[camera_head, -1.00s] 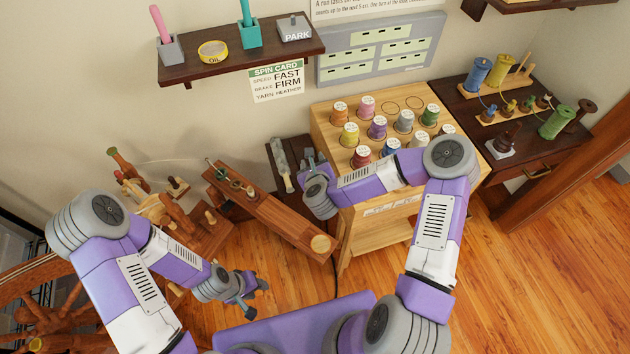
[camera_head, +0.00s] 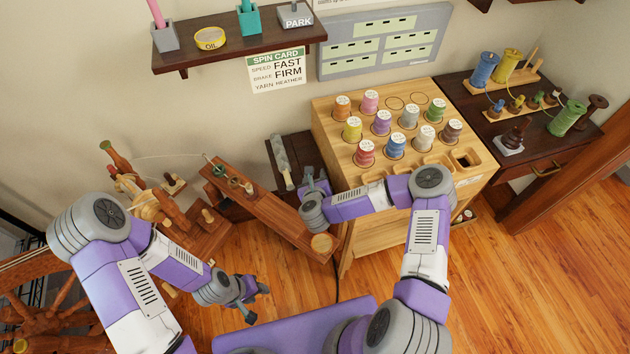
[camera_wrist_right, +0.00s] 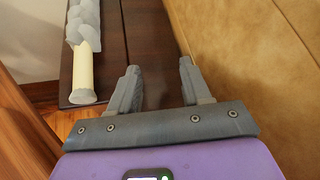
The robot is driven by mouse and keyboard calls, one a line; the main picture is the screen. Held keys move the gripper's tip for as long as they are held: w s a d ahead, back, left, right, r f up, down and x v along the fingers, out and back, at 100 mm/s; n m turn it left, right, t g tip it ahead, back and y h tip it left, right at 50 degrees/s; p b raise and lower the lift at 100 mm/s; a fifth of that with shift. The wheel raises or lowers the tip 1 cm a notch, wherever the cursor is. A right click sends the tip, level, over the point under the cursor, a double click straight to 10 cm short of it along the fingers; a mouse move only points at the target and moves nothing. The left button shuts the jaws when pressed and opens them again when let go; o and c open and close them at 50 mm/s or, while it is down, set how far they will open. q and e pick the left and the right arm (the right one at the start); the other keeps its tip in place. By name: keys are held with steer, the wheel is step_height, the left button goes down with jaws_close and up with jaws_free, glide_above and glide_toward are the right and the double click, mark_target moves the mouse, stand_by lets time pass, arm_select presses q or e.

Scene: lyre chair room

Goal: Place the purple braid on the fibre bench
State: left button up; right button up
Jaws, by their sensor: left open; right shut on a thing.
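No purple braid can be made out in either view. A grey braid (camera_head: 282,160) with a cream end lies on a small dark bench (camera_head: 268,150) against the wall. In the right wrist view this braid (camera_wrist_right: 84,45) lies left of the fingers and apart from them. My right gripper (camera_head: 314,180) is over the bench's front end, beside the wooden cart. In the wrist view its fingers (camera_wrist_right: 160,78) stand some way apart, and I cannot make out what is held between them. My left gripper (camera_head: 256,292) is open and empty, low over the floor.
The wooden cart (camera_head: 345,220) holds several thread spools. A long wooden stand (camera_head: 265,205) lies just left of my right gripper. A spinning wheel (camera_head: 145,205) is at left, and a dark table (camera_head: 480,130) with spools is at right. A shelf (camera_head: 240,53) hangs above.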

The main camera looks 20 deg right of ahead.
steer(key=shift+f, duration=0.3)
steer(key=o, duration=1.1)
steer(key=shift+r, duration=0.2)
steer(key=p+v, duration=0.4)
steer(key=v, duration=0.8)
steer(key=shift+a, duration=0.1)
steer(key=shift+s+f, duration=0.15)
